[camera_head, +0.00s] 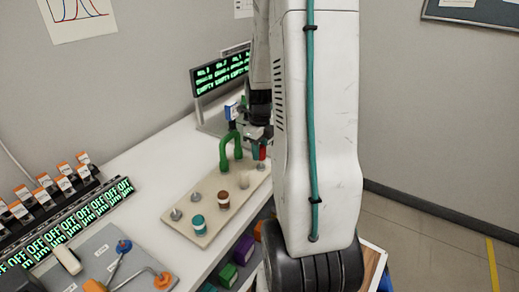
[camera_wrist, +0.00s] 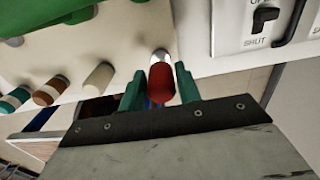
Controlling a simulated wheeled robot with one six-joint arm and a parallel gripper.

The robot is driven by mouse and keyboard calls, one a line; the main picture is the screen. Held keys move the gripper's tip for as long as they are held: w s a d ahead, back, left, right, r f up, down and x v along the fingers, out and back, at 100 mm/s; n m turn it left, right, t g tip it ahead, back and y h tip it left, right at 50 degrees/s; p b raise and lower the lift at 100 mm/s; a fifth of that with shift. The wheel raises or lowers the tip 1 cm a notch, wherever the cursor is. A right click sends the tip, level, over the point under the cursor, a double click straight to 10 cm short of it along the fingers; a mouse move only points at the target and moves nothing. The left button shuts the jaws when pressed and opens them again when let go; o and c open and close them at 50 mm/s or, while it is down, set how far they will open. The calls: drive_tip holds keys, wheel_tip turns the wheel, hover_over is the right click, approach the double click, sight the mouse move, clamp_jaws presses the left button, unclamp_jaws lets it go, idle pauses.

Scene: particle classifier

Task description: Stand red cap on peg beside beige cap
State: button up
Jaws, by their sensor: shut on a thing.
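My gripper (camera_wrist: 159,78) is shut on the red cap (camera_wrist: 162,84), which sits between its two green fingers in the wrist view. A silver peg (camera_wrist: 160,56) shows right at the cap's far end; I cannot tell whether the cap is on it. In the head view the red cap (camera_head: 262,152) is just above a peg (camera_head: 261,167) at the board's right corner, below my gripper (camera_head: 259,134). The beige cap (camera_head: 244,180) stands on the neighbouring spot; it also shows in the wrist view (camera_wrist: 98,77), left of the red cap.
The beige board (camera_head: 215,222) also bears a brown cap (camera_head: 223,200), a teal cap (camera_head: 198,224) and bare pegs (camera_head: 176,214). A display (camera_head: 220,72) stands at the back; colored bins (camera_head: 243,250) are below the table edge.

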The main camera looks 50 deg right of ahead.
sight(260, 166)
drive_tip(key=shift+f, duration=1.7)
drive_tip(key=o, duration=1.1)
drive_tip(key=shift+r, duration=0.1)
wheel_tip(260, 166, up, 8)
drive_tip(key=shift+f, duration=0.15)
